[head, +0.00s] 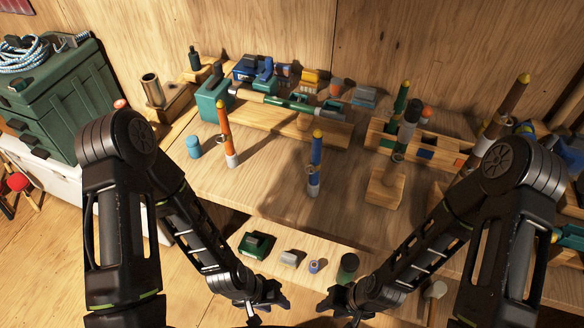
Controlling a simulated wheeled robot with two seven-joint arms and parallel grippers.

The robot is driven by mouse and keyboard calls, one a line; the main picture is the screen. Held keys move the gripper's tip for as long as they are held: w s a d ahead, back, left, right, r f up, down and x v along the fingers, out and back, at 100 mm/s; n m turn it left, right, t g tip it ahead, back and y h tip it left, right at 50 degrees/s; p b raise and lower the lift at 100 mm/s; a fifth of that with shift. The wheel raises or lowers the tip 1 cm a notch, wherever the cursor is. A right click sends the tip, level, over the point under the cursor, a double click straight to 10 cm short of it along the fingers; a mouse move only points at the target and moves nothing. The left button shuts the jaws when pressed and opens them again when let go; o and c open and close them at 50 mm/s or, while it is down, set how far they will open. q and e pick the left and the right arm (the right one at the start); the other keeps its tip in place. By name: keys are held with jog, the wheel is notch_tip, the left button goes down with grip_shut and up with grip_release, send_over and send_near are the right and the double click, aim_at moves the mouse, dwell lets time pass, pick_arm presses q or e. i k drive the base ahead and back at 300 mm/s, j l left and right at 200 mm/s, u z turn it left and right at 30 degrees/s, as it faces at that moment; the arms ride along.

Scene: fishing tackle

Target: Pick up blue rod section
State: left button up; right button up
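The blue rod section (315,162) stands upright near the middle of the workbench, with a yellow tip and a pale lower end. Its whole length shows. My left gripper (268,307) is low in the picture, in front of the bench, with its fingers apart and nothing seen between them. My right gripper (339,309) is a short way to its right, also with its fingers apart and empty. Both grippers are well below and apart from the blue rod section in the picture.
An orange rod section (225,135) stands to the left, near a blue jar (194,147). A wooden block (385,188) is to the right. A green rod (285,103) lies behind. Small items, including a green box (257,245), line the lower front shelf.

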aim_at(313, 182)
jog(key=k+l+z, duration=0.15)
jog(key=l, duration=0.2)
jog(key=k+l+z, duration=0.1)
jog(key=l, duration=0.25)
jog(key=k+l+z, duration=0.15)
jog(key=l, duration=0.25)
jog(key=k+l+z, duration=0.15)
jog(key=l, duration=0.25)
jog(key=i+j, duration=0.4)
